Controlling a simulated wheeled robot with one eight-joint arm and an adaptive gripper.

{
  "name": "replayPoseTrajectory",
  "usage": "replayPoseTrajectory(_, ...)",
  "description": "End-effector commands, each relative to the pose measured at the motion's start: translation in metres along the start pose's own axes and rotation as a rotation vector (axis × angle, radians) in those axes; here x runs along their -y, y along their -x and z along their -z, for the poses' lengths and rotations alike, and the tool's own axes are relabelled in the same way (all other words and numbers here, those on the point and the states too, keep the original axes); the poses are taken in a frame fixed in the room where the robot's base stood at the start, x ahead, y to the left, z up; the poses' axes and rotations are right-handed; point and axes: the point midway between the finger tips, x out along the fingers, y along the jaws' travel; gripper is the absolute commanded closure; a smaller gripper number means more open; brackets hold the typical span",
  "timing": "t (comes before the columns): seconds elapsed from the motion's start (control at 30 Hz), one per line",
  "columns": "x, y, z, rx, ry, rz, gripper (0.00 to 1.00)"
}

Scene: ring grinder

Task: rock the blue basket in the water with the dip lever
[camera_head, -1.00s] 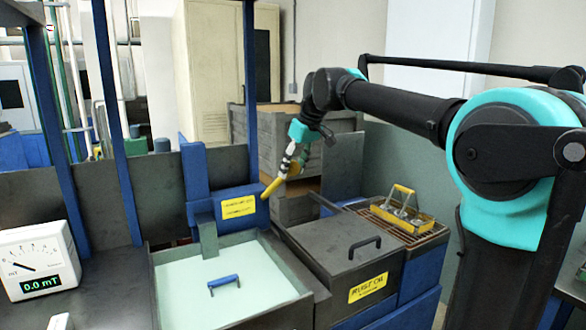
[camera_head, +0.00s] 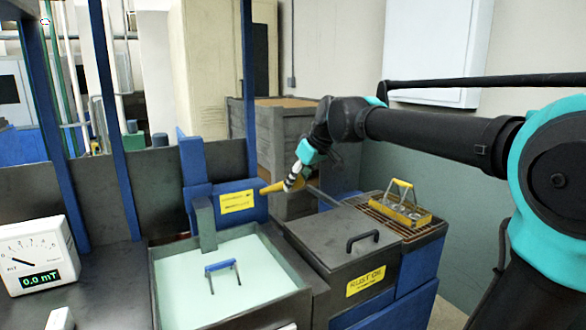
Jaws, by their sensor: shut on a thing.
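The blue basket in the water tank (camera_head: 160,290) shows only its blue handle (camera_head: 221,265) and two thin uprights above the pale green water. The rest of the basket is hidden under the surface. The dip lever shows as a yellow-orange grip (camera_head: 272,188) behind the tank's back right corner, in front of the blue panel with a yellow label. My gripper (camera_head: 289,184) is shut on this lever and reaches it from the upper right. The fingers are small here, and how they sit on the lever is hard to see.
A dark lidded tank (camera_head: 335,253) labelled rust oil stands right of the water. Beyond it, a yellow carrier (camera_head: 400,212) sits on a grate. A white meter (camera_head: 40,257) reading 0.0 mT stands at the left. A blue post (camera_head: 250,80) rises behind the tank.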

Motion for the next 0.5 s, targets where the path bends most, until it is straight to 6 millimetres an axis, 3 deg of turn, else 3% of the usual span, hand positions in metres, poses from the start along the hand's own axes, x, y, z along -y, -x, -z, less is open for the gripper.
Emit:
replayPoseTrajectory(0.2, 0.005, -0.023, -0.035, -0.116, 0.013, -0.031, 1.00)
replayPoseTrajectory(0.5, 0.008, -0.033, -0.049, -0.174, 0.023, -0.046, 1.00)
